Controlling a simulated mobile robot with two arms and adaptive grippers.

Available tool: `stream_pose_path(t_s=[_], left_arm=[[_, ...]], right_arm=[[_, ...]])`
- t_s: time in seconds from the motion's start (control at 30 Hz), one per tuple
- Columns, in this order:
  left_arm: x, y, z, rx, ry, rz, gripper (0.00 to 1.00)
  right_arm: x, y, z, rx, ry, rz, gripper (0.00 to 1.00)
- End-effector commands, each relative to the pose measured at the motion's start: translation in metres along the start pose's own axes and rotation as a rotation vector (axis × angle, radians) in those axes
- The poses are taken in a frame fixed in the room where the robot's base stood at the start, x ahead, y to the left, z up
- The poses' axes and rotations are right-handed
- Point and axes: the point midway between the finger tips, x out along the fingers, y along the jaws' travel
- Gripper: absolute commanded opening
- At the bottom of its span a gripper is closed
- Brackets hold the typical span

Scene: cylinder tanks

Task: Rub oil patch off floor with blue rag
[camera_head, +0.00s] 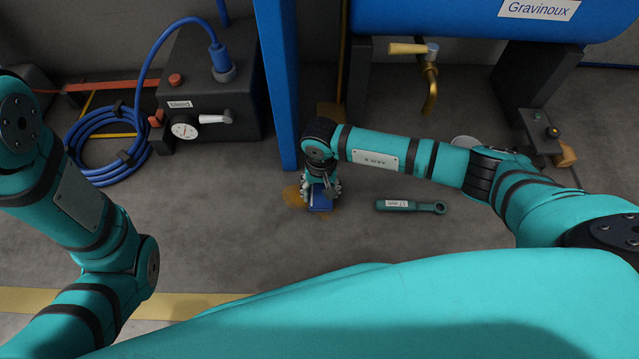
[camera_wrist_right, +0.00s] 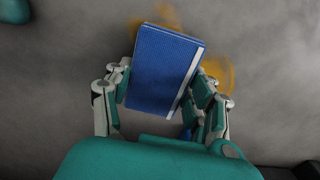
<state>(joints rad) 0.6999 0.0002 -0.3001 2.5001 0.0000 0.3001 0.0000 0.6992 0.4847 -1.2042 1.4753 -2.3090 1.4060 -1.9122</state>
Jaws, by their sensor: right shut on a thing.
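The blue rag (camera_head: 320,199) is a folded block with a pale edge, low over the floor at the foot of the blue post. My right gripper (camera_head: 320,188) is shut on it, and the rag also shows between the fingers in the right wrist view (camera_wrist_right: 163,68). The oil patch (camera_head: 293,197) is an orange-brown stain on the grey floor. Part of it is hidden under the rag and gripper, and it shows on both sides of the rag in the wrist view (camera_wrist_right: 222,72). Whether the rag touches the floor is unclear. My left arm shows at the left, its gripper out of view.
A green wrench (camera_head: 410,206) lies on the floor right of the patch. The blue post (camera_head: 278,80) stands just behind it. A dark pump box (camera_head: 210,95) and coiled blue hose (camera_head: 105,145) are at back left. A brass tap (camera_head: 428,85) hangs under the blue tank.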

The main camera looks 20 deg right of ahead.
Motion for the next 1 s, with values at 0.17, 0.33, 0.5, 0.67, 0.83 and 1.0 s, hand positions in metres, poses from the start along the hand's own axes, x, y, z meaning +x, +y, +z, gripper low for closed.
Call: stream_pose_path(t_s=[0.17,0.33,0.5,0.67,0.83,1.0], left_arm=[[0.005,-0.001,0.002,0.0,0.0,0.0,0.4],[0.009,-0.002,0.003,0.0,0.0,0.0,0.4],[0.012,-0.002,0.004,0.0,0.0,0.0,0.4],[0.018,-0.004,0.006,0.0,0.0,0.0,0.4],[0.02,-0.004,0.007,0.0,0.0,0.0,0.4],[0.016,-0.003,0.005,0.0,0.0,0.0,0.4]], right_arm=[[0.0,0.004,0.009,-0.002,-0.001,0.002,0.3],[0.002,0.007,0.018,-0.001,-0.002,0.002,0.3],[0.003,0.008,0.022,-0.002,-0.004,0.004,0.3],[0.001,0.011,0.031,-0.002,-0.005,0.004,0.3],[0.002,0.013,0.036,-0.001,-0.005,0.004,0.3],[0.003,0.011,0.029,0.0,-0.001,0.003,0.3]])
